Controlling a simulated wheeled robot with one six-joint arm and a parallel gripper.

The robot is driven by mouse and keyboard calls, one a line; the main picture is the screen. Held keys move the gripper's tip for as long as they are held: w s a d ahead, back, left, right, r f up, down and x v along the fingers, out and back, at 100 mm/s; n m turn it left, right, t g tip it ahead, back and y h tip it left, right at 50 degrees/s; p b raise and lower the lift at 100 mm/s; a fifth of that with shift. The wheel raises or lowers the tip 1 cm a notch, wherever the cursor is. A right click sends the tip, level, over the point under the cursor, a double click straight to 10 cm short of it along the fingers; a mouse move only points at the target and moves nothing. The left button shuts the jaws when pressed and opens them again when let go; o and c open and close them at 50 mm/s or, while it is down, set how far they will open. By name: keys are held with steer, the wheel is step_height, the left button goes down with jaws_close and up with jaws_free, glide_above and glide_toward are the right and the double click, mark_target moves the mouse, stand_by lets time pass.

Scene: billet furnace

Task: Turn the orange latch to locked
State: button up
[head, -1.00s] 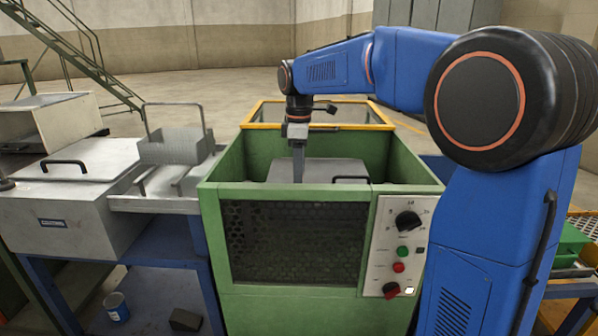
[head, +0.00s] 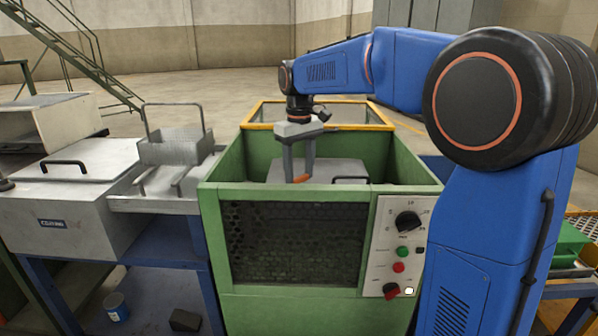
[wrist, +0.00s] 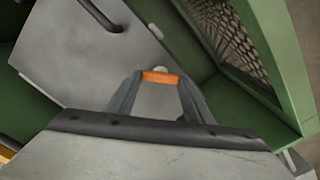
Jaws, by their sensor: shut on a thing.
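The orange latch (wrist: 160,77) is a short bar on the front part of the grey lid (wrist: 75,50) inside the green furnace box. It spans the gap between the fingertips of my gripper (wrist: 161,80), which is shut on it. In the head view the latch (head: 302,179) shows as a small orange bar at the lower ends of the fingers of my gripper (head: 300,177), which points down into the box. A pale round piece sits just beyond the latch in the wrist view. Any locked or unlocked marking is not visible.
The green box walls (head: 220,172) surround the lid, with a mesh panel (head: 296,243) in front. A black lid handle (head: 350,179) lies to the right of my gripper. A control panel (head: 398,250) is at the front right. A wire basket (head: 175,150) stands left.

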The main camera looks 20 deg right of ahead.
steer(key=m, duration=0.4)
steer(key=shift+d+m, duration=0.1)
steer(key=shift+m, duration=1.8)
steer(key=o, duration=1.1)
steer(key=shift+c, duration=0.2)
step_height(320, 180, up, 17)
steer(key=shift+r, duration=0.2)
